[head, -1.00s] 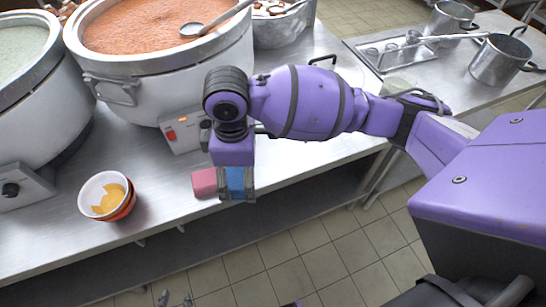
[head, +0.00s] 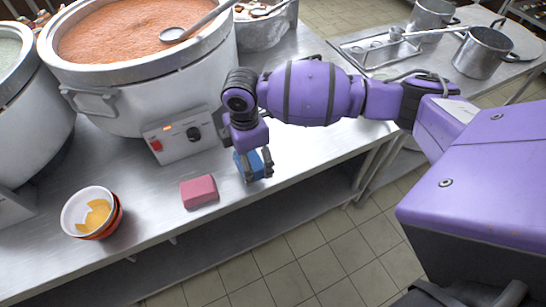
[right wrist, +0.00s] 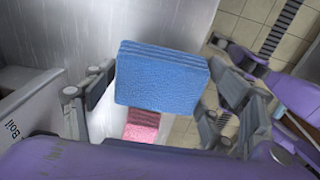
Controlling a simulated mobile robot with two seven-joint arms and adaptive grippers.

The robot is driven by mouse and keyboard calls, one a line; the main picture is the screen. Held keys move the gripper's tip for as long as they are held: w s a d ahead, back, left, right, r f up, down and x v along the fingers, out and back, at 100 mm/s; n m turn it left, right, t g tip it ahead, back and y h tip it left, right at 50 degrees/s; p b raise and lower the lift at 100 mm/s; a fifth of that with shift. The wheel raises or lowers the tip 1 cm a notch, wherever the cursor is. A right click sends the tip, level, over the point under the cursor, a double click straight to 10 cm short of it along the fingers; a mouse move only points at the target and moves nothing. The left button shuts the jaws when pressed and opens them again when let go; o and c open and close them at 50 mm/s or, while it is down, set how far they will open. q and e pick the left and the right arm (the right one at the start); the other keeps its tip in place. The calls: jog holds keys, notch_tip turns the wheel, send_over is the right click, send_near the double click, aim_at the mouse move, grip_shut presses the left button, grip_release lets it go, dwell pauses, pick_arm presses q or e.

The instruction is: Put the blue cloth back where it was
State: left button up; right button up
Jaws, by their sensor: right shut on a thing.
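The blue cloth (head: 249,167) is a folded block between the fingers of my right gripper (head: 256,166), near the counter's front edge. The right wrist view shows the cloth (right wrist: 161,77) close up, with a finger on each side; the gripper is shut on it. I cannot tell whether its underside touches the counter. A pink folded cloth (head: 199,191) lies on the counter to its left, with a gap between them. My left gripper is not in view.
A large pot of orange-red congee (head: 135,85) stands behind, with its control box (head: 183,135) close to my right gripper. Stacked bowls (head: 91,213) stand at the front left. Metal pots (head: 482,55) stand at the back right. Bare steel counter lies around the pink cloth.

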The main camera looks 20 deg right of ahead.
aim_at(252, 165)
jog(key=shift+w+d+f, duration=0.3)
jog(key=shift+w+f, duration=0.05)
jog(key=shift+f, duration=0.05)
notch_tip(252, 165, down, 3)
jog(key=shift+w+f, duration=0.1)
jog(key=shift+f, duration=0.1)
jog(key=o, duration=1.3)
